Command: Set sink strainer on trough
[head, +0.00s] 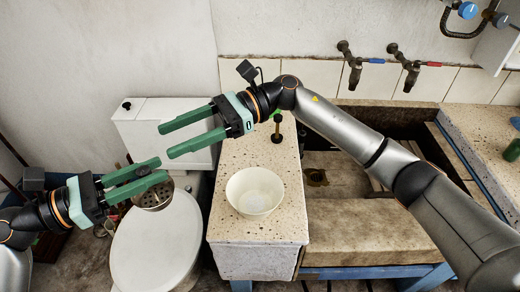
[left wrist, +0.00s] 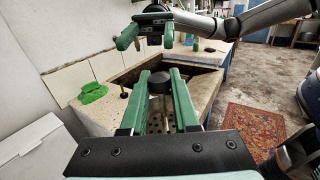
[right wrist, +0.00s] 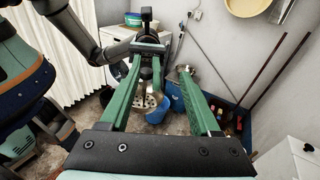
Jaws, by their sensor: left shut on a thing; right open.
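My left gripper (head: 152,170) is shut on the sink strainer (head: 154,197), a round metal dish with holes. In the head view it hangs below the fingers, in front of the toilet. In the left wrist view its dark knob (left wrist: 160,82) is between the fingers, and the fingers hide part of the dish. The strainer also shows in the right wrist view (right wrist: 152,100). My right gripper (head: 168,140) is open and empty, above and beyond the left one. The stone trough (head: 375,232) is at the right, apart from the strainer; my right arm crosses in front of it.
A white bowl (head: 245,207) stands on the speckled ledge (head: 260,232) left of the basin. The toilet (head: 150,250) is at the left. Taps (head: 353,72) with blue and red handles are on the back wall. A green item (left wrist: 92,92) lies on the ledge.

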